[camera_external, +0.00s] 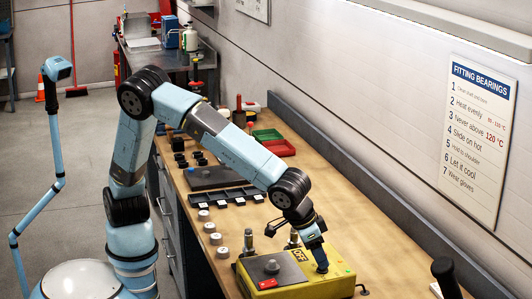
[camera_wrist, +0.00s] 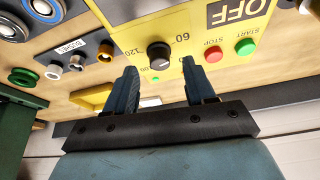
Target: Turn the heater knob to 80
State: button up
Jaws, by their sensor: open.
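The yellow heater (camera_external: 340,284) stands on the bench, with a grey plate on top. In the wrist view its yellow panel (camera_wrist: 128,28) carries a round black knob (camera_wrist: 159,54), with "60" and "120" printed around it. The other markings are small, and I cannot tell which one the knob points to. Beside the knob are a red stop button (camera_wrist: 214,54), a green start button (camera_wrist: 246,47) and an "OFF" label. My gripper (camera_wrist: 160,66) is open, its two fingers apart on either side of the knob in the picture; contact is not clear. In the external view my gripper (camera_external: 321,264) points down at the heater's panel.
Several pale round parts (camera_external: 222,252) line the bench's left edge. A red bin (camera_external: 279,147) and a green bin (camera_external: 267,134) stand farther back. A dark upright handle (camera_external: 446,275) is at the lower right.

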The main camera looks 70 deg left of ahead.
jog(key=shift+x, duration=1.2)
jog(key=c, duration=1)
jog(key=shift+m, duration=0.3)
jog(key=m, duration=0.2)
jog(key=m+h, duration=0.1)
jog(key=m, duration=0.1)
jog(key=m+g+h, duration=0.1)
jog(key=m, duration=0.1)
jog(key=shift+w+a, duration=0.15)
jog(key=shift+a, duration=0.1)
jog(key=m, duration=0.2)
jog(key=m+g+h, duration=0.1)
jog(key=m, duration=0.1)
jog(key=shift+w+a+g, duration=0.1)
jog(key=shift+g, duration=0.2)
jog(key=shift+m+g+h, duration=0.3)
jog(key=shift+m+g, duration=0.2)
jog(key=shift+m, duration=0.9)
jog(key=shift+f, duration=0.1)
